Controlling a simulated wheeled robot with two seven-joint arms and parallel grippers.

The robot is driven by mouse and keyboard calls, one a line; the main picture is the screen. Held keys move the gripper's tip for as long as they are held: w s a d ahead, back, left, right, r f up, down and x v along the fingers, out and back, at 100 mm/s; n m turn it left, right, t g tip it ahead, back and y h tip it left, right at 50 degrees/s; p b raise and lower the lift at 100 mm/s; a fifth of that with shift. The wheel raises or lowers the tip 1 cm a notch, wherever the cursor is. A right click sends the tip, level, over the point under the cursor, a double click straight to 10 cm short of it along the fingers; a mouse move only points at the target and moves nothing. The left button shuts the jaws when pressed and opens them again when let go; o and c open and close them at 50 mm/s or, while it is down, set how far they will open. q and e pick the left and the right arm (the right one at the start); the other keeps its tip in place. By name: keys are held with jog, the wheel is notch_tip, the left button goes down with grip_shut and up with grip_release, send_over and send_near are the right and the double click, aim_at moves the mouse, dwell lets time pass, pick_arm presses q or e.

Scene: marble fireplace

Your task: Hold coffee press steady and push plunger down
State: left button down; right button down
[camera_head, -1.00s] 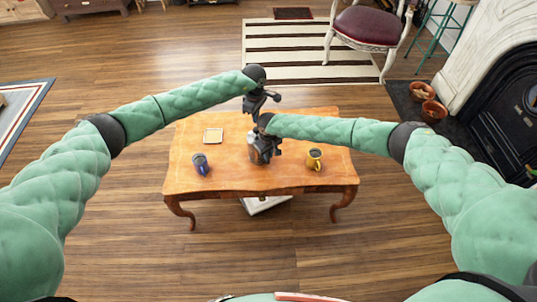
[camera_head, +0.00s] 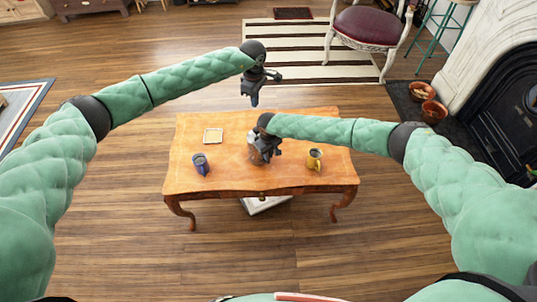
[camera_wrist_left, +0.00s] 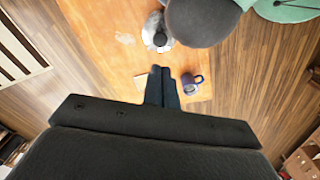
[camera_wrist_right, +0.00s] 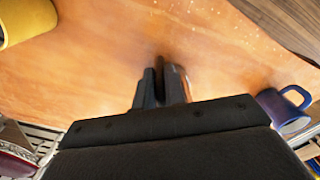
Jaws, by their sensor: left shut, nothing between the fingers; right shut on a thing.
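The coffee press (camera_head: 252,137) stands on the wooden table, largely hidden behind my right gripper in the head view. From above, its pale lid and dark knob (camera_wrist_left: 160,39) show in the left wrist view, partly covered by my right arm. My right gripper (camera_head: 267,154) is at the press and shut on it; the right wrist view shows its fingers (camera_wrist_right: 161,75) close together with a dark sliver between them, and the press body is not clear there. My left gripper (camera_head: 254,101) is shut and empty, raised above the table's far edge, apart from the press. Its fingertips (camera_wrist_left: 160,72) touch each other.
The table (camera_head: 225,178) carries a blue mug (camera_head: 200,164) on the left, a yellow mug (camera_head: 314,159) on the right and a square coaster (camera_head: 213,135) at the back left. A red-seated chair (camera_head: 362,27) stands behind. The space above the table's left half is free.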

pick_arm(q)
jog(key=shift+r, duration=2.15)
pick_arm(e)
jog(key=c, duration=1.4)
grip_release()
notch_tip(320, 180, up, 12)
jog(key=shift+r, duration=0.1)
